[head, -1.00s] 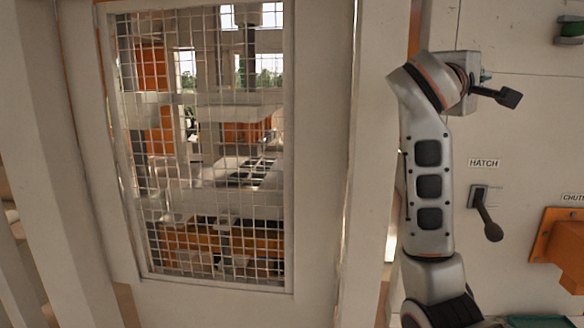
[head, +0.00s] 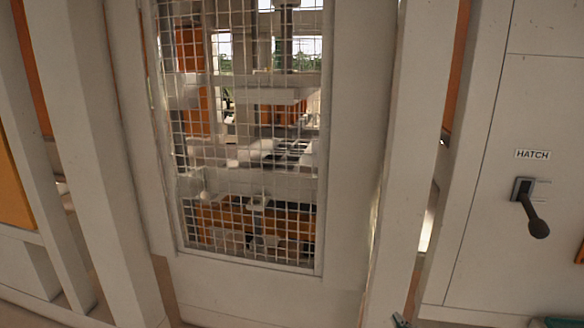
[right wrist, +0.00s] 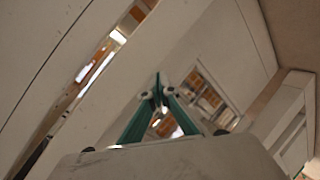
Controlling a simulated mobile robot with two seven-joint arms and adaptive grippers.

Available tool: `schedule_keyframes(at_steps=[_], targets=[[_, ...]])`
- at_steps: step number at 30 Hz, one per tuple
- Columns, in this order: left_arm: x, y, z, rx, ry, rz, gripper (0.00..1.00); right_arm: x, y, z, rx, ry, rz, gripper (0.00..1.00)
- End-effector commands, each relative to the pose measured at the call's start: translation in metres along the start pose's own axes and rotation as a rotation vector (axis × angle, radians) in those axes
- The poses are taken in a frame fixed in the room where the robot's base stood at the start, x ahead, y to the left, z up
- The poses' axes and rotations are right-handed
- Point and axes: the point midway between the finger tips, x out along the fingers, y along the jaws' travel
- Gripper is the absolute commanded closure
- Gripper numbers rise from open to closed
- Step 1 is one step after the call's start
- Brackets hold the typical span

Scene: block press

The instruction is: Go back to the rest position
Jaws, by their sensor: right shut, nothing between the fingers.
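My right gripper (right wrist: 158,92) shows in the right wrist view, its two green fingers meeting at the tips with nothing between them. Pale panels and a windowed opening lie beyond it. In the head view only a small dark tip of the right gripper (head: 401,320) shows at the bottom edge, in front of the pale frame. The rest of the right arm is out of that view. My left gripper is in neither view.
A mesh window (head: 250,140) in a pale frame shows machinery and orange parts behind it. To the right, a pale panel carries a HATCH label (head: 532,154) and a black-handled lever (head: 533,210) pointing down. Upright pale posts (head: 85,150) stand at the left.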

Motion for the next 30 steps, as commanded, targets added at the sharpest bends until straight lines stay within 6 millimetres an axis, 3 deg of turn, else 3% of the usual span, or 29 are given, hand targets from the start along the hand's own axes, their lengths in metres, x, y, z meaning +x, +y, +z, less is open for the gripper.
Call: schedule_keyframes(at_steps=[1,6,9,12,18,25,26,27,30], targets=[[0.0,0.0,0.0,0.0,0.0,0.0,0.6,-0.014,-0.035,0.018,0.052,0.005,-0.053,1.0],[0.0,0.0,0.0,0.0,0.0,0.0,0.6,-0.07,-0.129,0.061,0.269,0.022,-0.202,1.0],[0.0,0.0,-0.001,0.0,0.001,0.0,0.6,-0.108,-0.172,0.082,0.4,0.016,-0.277,1.0],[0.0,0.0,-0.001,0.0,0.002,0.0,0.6,-0.141,-0.203,0.098,0.511,0.004,-0.331,1.0],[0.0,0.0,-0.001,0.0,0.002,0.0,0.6,-0.179,-0.23,0.112,0.637,-0.015,-0.381,1.0],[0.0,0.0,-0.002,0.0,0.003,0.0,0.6,-0.182,-0.233,0.113,0.652,-0.016,-0.385,1.0],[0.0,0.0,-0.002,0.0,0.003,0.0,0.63,-0.182,-0.233,0.113,0.652,-0.016,-0.385,1.0],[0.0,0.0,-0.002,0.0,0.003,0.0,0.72,-0.182,-0.233,0.113,0.651,-0.016,-0.385,1.0],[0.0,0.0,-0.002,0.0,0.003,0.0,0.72,-0.182,-0.233,0.113,0.651,-0.016,-0.385,1.0]])
